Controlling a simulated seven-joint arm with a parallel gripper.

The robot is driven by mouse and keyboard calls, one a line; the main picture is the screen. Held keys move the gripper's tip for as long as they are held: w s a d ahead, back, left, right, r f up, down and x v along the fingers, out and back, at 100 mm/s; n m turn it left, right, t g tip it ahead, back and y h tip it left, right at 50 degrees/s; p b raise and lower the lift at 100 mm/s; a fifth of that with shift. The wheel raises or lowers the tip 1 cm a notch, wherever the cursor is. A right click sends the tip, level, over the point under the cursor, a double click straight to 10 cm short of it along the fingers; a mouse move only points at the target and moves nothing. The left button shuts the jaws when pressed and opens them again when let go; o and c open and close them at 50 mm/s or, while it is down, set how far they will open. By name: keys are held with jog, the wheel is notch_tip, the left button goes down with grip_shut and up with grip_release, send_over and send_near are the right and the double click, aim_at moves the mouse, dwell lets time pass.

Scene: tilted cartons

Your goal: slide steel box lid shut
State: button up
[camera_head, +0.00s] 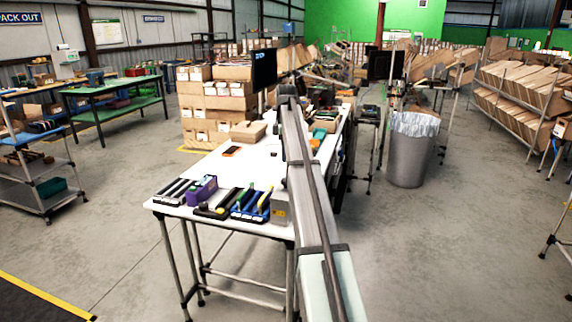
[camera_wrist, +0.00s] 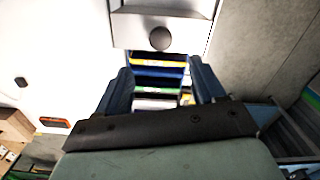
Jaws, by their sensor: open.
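A pale grey steel box (camera_head: 280,209) stands at the front right corner of the white table. In the wrist view the steel box (camera_wrist: 132,32) is at the top centre, with a dark round knob (camera_wrist: 160,39) on its near face. How far its lid is open I cannot tell. My gripper (camera_wrist: 160,72) is open, its two blue fingers apart, with the knob just beyond the fingertips and not between them. Striped blue, yellow and green items show behind the gap. In the head view my arm crosses the table's right side and the gripper cannot be made out.
A blue tray with coloured items (camera_head: 250,205), a dark tray (camera_head: 217,204), a purple box (camera_head: 201,190) and dark bars (camera_head: 173,191) line the table's front. The white tabletop (camera_head: 215,165) behind them is mostly clear. Stacked cartons (camera_head: 222,95) stand beyond. A bin (camera_head: 408,160) stands right.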

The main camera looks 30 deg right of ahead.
jog(key=shift+r, duration=1.7)
